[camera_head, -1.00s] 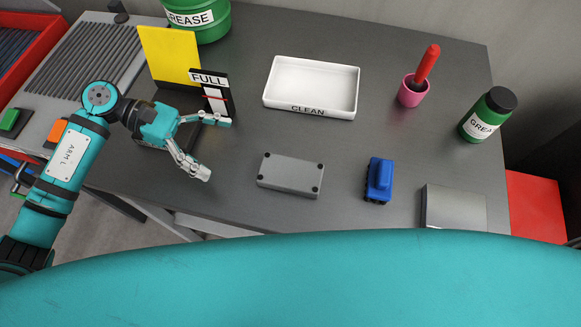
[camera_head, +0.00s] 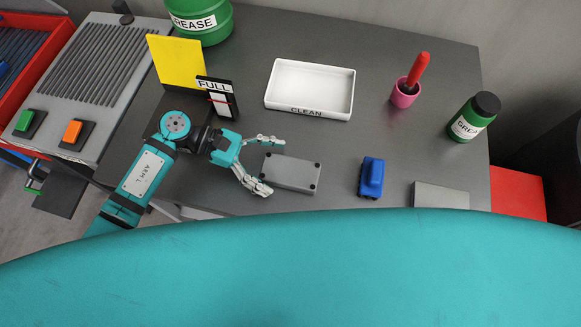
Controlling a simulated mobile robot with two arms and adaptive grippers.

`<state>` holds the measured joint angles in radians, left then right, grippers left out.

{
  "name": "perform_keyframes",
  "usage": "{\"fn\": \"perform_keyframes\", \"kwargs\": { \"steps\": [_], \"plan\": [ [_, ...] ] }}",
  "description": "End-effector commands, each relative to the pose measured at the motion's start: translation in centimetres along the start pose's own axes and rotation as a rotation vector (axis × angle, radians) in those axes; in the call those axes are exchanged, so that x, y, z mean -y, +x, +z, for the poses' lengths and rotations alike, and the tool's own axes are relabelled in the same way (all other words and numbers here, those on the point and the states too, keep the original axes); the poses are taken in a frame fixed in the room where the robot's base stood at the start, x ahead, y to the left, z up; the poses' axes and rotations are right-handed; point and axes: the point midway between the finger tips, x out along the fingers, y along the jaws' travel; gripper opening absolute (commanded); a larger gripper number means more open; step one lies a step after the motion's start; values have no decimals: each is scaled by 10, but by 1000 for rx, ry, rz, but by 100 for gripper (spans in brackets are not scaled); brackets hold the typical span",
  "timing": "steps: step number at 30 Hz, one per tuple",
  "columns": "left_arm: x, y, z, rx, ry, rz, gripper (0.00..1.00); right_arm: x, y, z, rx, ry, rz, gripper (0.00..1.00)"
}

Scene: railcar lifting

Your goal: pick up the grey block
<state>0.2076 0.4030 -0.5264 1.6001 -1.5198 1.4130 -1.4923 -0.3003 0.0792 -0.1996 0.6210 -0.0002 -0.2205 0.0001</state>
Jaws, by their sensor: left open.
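The grey block (camera_head: 292,174) lies flat on the dark table, a low rectangular box with dark round spots at its corners. My left gripper (camera_head: 274,166) is open at the block's left end, with one finger towards its far left corner and the other at its near left corner. I cannot tell whether the fingers touch it. My right gripper is not in the view.
A white CLEAN tray (camera_head: 311,63) stands behind the block. A blue toy-like vehicle (camera_head: 371,178) and a grey plate (camera_head: 441,195) are to the right. A FULL sign (camera_head: 214,86), yellow panel (camera_head: 176,61), pink cup (camera_head: 404,95) and green GREASE jar (camera_head: 473,118) stand further off.

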Motion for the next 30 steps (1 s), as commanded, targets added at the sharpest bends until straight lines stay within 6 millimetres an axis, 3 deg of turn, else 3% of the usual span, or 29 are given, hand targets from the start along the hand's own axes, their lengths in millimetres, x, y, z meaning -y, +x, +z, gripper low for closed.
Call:
{"fn": "perform_keyframes", "kwargs": {
  "steps": [4,20,30],
  "plan": [
    [0,0,-1,-1,0,0,93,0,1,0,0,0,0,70],
    [0,-1,0,-1,0,0,24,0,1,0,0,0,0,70],
    [0,-2,2,0,2,1,22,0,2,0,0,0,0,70]
  ]
}}
